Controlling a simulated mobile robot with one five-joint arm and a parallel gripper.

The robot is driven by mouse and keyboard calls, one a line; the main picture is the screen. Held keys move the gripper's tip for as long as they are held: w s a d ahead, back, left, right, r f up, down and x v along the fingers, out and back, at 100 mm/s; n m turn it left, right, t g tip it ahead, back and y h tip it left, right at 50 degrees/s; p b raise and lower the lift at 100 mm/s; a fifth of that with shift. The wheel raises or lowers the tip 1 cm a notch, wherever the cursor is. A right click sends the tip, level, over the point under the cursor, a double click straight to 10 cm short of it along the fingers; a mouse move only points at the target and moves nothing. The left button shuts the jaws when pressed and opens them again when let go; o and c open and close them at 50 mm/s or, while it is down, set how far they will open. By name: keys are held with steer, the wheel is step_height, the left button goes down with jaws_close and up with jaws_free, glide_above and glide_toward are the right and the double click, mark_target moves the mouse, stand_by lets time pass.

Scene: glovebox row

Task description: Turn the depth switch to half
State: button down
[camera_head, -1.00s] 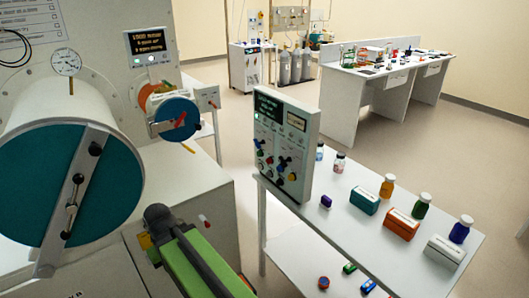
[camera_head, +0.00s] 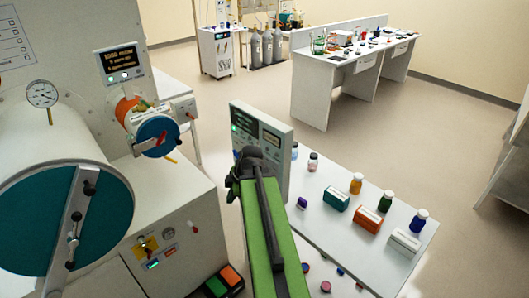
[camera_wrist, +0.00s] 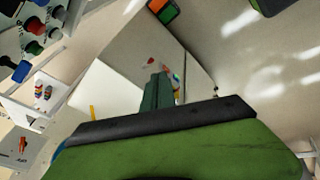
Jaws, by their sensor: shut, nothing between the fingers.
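A grey upright control panel (camera_head: 276,142) stands at the left end of the white table, with a dark screen and a dial. My green arm reaches up in front of it, and my dark gripper (camera_head: 249,163) covers most of its knobs. In the wrist view my gripper (camera_wrist: 157,92) is shut and empty, and several coloured knobs (camera_wrist: 36,27) show at the upper left, apart from the fingers. A yellow plate with a dark knob (camera_head: 146,246) sits on the white cabinet's front. I cannot tell which knob is the depth switch.
A glovebox drum with a teal door (camera_head: 40,230) stands at the left. Bottles and boxes, including an orange box (camera_head: 367,219), stand on the white table (camera_head: 330,245). A black case with green and orange parts (camera_head: 222,282) is low down.

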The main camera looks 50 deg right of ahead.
steer(key=s+d+r+n+t+h+p, duration=0.1)
steer(key=s+d+r+n+p, duration=0.2)
steer(key=s+d+r, duration=0.45)
steer(key=s+d+r+n+t+h+p, duration=0.1)
steer(key=s+d+r+n+t+p, duration=0.25)
steer(key=d, duration=0.65)
steer(key=w+f+g+b, duration=0.2)
steer(key=w+f+b, duration=0.7)
steer(key=f+b, duration=0.1)
steer(key=shift+w+b, duration=0.4)
steer(key=shift+b, duration=0.3)
steer(key=shift+d+f, duration=0.1)
